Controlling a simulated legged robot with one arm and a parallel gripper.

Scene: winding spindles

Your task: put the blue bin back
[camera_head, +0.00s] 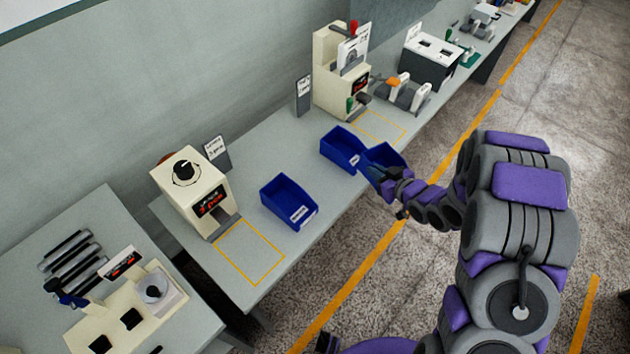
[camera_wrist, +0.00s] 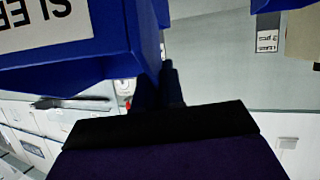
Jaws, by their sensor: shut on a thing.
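My gripper (camera_head: 378,183) is at the front edge of the bench, shut on the wall of a blue bin (camera_head: 388,156). This bin is tilted and seems to be off the bench, just right of a second blue bin (camera_head: 343,149) standing there. I cannot tell whether the two touch. A third blue bin (camera_head: 290,203) stands further left. In the wrist view the held bin (camera_wrist: 110,60) fills the upper left, with a white label partly reading "SLE". My dark fingers (camera_wrist: 160,85) show beside its corner, their tips partly hidden.
Empty yellow outlines lie on the bench before the left cream machine (camera_head: 195,190) and the right cream machine (camera_head: 335,75). Grey-and-white fixtures (camera_head: 404,93) stand right of the right outline (camera_head: 381,126). A sign (camera_head: 303,95) stands behind. Bench between the left and middle bins is clear.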

